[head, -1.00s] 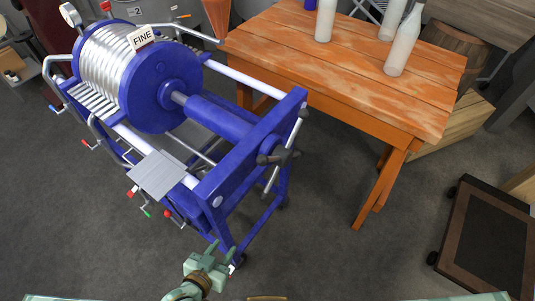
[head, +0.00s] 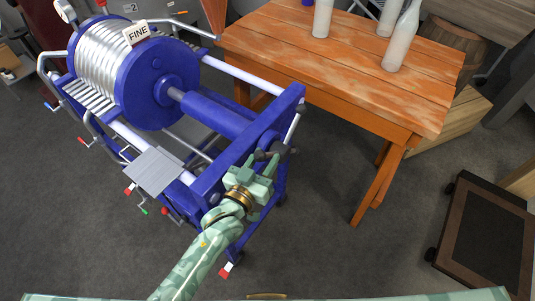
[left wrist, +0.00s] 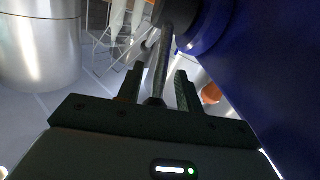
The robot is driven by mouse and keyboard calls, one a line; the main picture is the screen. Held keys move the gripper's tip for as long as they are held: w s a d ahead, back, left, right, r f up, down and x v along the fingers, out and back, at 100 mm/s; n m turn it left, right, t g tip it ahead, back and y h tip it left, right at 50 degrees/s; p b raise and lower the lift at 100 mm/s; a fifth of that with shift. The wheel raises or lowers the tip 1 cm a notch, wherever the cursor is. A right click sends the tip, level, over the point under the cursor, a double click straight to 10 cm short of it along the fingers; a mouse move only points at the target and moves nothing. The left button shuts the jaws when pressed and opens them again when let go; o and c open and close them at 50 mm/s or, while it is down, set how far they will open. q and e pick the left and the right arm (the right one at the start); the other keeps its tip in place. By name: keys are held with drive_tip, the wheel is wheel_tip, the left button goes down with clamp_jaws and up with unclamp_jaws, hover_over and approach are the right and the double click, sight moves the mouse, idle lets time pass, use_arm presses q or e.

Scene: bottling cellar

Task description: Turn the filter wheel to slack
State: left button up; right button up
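The filter wheel (head: 293,126) is a grey spoked hand wheel on the end plate of the blue filter press (head: 225,118). My left gripper (head: 262,162) is at the wheel and hides much of its hub and lower spokes. In the left wrist view the gripper (left wrist: 160,74) is open, with its two dark fingers apart. A grey spoke of the wheel (left wrist: 161,62) runs between them, with visible gaps on both sides. My right gripper is not in view.
An orange wooden table (head: 340,75) with several pale bottles stands right of the press. A dark-topped wheeled dolly (head: 487,235) is at the far right. Small valve handles line the press's left side. The floor in front is clear.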

use_arm(q)
drive_tip(key=shift+x, duration=1.05)
clamp_jaws()
